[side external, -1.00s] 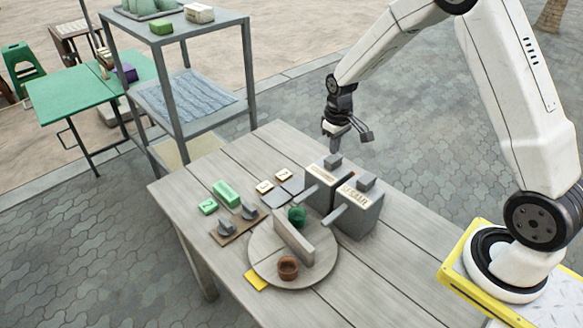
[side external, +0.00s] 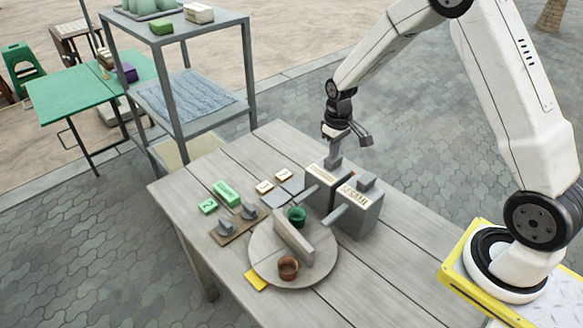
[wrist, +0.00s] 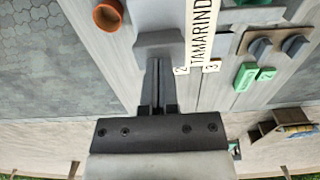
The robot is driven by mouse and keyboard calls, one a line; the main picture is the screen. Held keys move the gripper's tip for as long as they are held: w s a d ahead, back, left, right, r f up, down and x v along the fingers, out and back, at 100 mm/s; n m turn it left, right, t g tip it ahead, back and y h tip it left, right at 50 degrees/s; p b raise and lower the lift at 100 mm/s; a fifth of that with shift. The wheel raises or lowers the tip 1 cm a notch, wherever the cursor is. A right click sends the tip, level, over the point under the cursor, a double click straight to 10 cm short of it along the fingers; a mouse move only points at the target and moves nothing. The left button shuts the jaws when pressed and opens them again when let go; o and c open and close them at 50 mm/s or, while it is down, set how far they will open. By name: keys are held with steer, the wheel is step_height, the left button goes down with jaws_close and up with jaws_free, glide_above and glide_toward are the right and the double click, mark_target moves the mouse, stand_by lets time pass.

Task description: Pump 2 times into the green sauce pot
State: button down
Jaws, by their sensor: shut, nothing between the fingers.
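The green sauce pot (side external: 297,217) stands on the round wooden turntable (side external: 262,262), behind the upright divider. A brown pot (side external: 288,268) is on the divider's near side. Two grey pump dispensers stand beside the turntable: one labelled SESAM (side external: 362,210), the other labelled TAMARIND (wrist: 201,35). Their spouts point towards the turntable. My gripper (side external: 335,155) is shut and empty, pointing down at the TAMARIND dispenser's pump head (wrist: 160,40). In the wrist view its fingertips (wrist: 158,62) overlap the head's edge; I cannot tell whether they touch.
A board with two grey knobs (side external: 238,219), green blocks (side external: 226,192), pale numbered tiles (side external: 264,187) and a yellow tile (side external: 256,281) lie on the table. A grey shelf (side external: 190,105) stands behind. The table's right front is clear.

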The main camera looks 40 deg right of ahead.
steer(key=shift+f, duration=1)
stand_by(0.3)
steer(key=shift+r, duration=1.9)
steer(key=shift+f, duration=1.9)
stand_by(0.8)
steer(key=shift+r, duration=1.9)
steer(key=shift+r, duration=0.1)
